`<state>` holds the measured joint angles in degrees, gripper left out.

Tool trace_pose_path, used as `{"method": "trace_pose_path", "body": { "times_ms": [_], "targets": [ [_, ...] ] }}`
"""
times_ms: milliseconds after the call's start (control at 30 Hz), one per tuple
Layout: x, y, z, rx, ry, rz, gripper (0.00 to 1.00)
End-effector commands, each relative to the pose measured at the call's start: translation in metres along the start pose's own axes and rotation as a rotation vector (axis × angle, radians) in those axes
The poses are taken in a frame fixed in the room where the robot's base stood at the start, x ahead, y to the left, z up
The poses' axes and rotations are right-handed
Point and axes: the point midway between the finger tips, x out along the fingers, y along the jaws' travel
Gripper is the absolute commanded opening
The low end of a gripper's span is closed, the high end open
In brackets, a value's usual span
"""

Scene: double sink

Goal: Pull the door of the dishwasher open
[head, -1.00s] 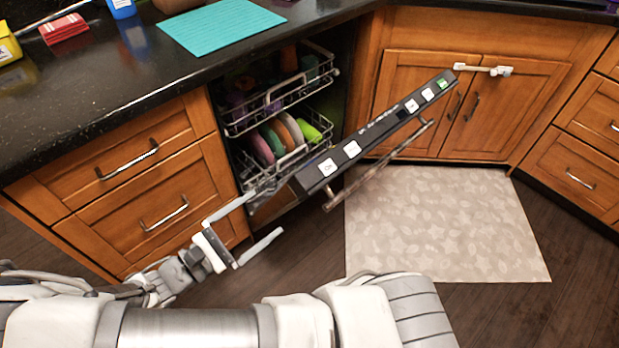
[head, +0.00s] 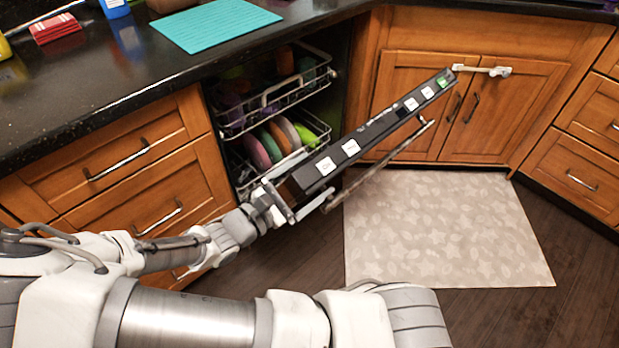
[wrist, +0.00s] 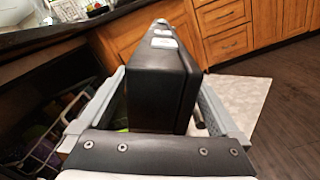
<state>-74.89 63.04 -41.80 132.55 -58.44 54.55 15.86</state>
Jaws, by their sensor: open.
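The dishwasher door (head: 375,130) is partly open, tilted out from the cabinet, with its black control edge and labels facing up. Its long bar handle (head: 385,160) runs along the outer front side. My gripper (head: 312,178) is at the door's near left end, with the jaws open and one finger on each side of the door. In the wrist view, the door's black end (wrist: 160,85) stands between the two fingers, with visible gaps on both sides. Whether either finger touches the door further along is hard to tell.
Dish racks (head: 270,105) with colourful dishes show inside the dishwasher. Wooden drawers (head: 130,160) stand left, under the black counter (head: 90,85). A pale mat (head: 445,230) lies on the floor right of the door. Closed corner cabinets (head: 465,105) stand behind the door.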

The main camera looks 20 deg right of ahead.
Motion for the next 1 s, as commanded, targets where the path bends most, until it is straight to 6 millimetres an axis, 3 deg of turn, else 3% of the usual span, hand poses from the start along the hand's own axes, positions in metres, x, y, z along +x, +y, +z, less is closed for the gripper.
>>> {"method": "trace_pose_path", "body": {
  "times_ms": [133,600,700,1000],
  "targets": [
    [-0.0001,0.0001,0.0001,0.0,0.0,0.0,0.99],
    [-0.0005,0.0003,-0.0001,0.0,0.0,0.0,0.14],
    [-0.0005,0.0003,-0.0001,0.0,0.001,0.0,0.0],
    [-0.0009,0.0002,-0.0006,0.0,0.001,0.0,0.0]
  ]
}}
